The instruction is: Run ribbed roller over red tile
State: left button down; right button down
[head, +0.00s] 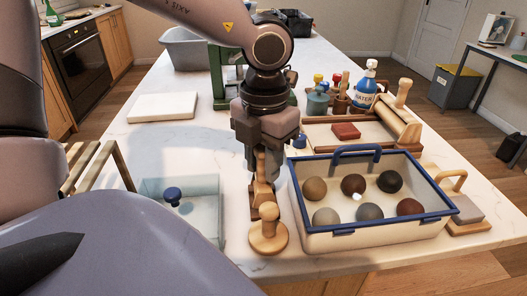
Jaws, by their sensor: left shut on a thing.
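The red tile (345,131) lies flat on a pale board with a wooden frame (318,119), behind the blue-rimmed tray. My left gripper (266,165) points down at the table's middle, left of that tray, and is shut on a wooden-handled tool (262,195). The fingers hide part of the tool; I cannot make out ribs on it. It is apart from the red tile, in front and to the left of it. A thick wooden roller (396,118) lies along the right side of the framed board. My right gripper is not in view.
The blue-rimmed tray (447,209) with several clay balls stands between my left gripper and the right edge. A wooden stamp (268,232) stands just in front of the held tool. A water bottle (366,88) and small pots stand behind the board.

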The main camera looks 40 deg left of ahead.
pick_arm(q)
jog(key=shift+f, duration=0.25)
dwell(0.3)
jog(key=c, duration=0.8)
grip_release()
jog(key=shift+o, duration=0.2)
jog(key=shift+r, duration=0.15)
notch_tip(320, 180, up, 7)
jog(key=shift+s, duration=0.1)
